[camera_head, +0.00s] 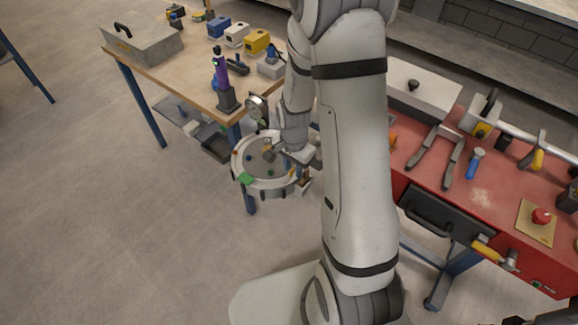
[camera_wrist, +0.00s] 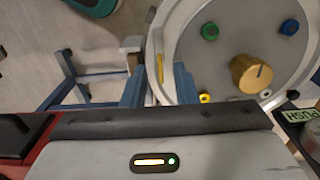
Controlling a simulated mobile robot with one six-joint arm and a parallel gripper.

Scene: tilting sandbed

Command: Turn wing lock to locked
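The round sandbed (camera_head: 246,184) has a pale rim and grey floor. It also shows in the wrist view (camera_wrist: 153,50), cut off by the top edge. My gripper (camera_head: 290,160) is at its right side in the head view. In the wrist view my gripper (camera_wrist: 160,78) has two blue-grey fingers standing apart, with nothing clearly held between them. A narrow yellow piece (camera_wrist: 160,68) on the rim shows between the fingers. I cannot tell whether it is the wing lock, or whether a finger touches it. The lock's setting cannot be read.
A tan knob (camera_wrist: 251,73), a green piece (camera_wrist: 210,31) and a blue piece (camera_wrist: 289,26) sit inside the bed. A wooden table (camera_head: 180,75) stands behind. A red bench (camera_head: 430,185) with tools stands at the right.

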